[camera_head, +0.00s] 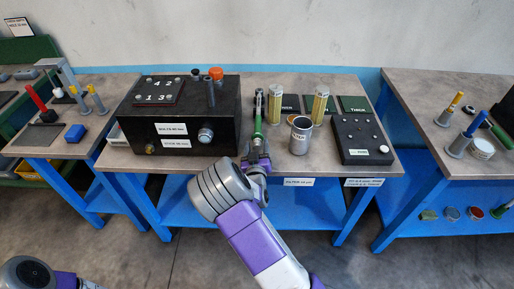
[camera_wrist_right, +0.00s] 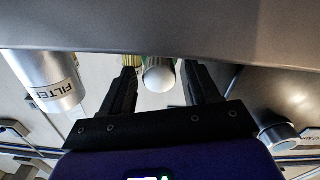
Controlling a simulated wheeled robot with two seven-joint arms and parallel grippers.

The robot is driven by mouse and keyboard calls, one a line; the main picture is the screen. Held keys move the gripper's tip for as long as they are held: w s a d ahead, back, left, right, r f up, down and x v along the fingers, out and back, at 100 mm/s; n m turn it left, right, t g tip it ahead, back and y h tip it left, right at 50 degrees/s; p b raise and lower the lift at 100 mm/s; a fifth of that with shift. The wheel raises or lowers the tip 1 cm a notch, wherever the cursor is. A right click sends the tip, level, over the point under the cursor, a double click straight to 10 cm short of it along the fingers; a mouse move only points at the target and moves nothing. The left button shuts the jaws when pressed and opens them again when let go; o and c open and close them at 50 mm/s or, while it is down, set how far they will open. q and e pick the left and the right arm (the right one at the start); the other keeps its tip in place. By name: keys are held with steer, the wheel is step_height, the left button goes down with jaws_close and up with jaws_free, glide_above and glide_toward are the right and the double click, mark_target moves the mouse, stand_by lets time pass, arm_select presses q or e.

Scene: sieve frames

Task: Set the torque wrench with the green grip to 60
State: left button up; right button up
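The torque wrench with the green grip (camera_head: 257,124) lies on the middle bench, its length running away from me, just right of the large black box. My right gripper (camera_head: 257,160) is at its near end, by the bench's front edge. In the right wrist view the two black fingers (camera_wrist_right: 163,88) are apart, with a round silver end (camera_wrist_right: 159,75), apparently the wrench's, between them. A gap shows on the right side of that end, so it does not look clamped. The scale and its setting cannot be read. My left gripper is out of view.
A silver canister (camera_head: 300,135) stands close right of the wrench; it shows in the wrist view too (camera_wrist_right: 50,80). The black box (camera_head: 180,118) with a front knob (camera_head: 205,136) is on the left.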

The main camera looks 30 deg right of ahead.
steer(key=p+v, duration=0.1)
steer(key=v, duration=0.6)
steer(key=shift+s, duration=0.3)
steer(key=shift+a, duration=0.15)
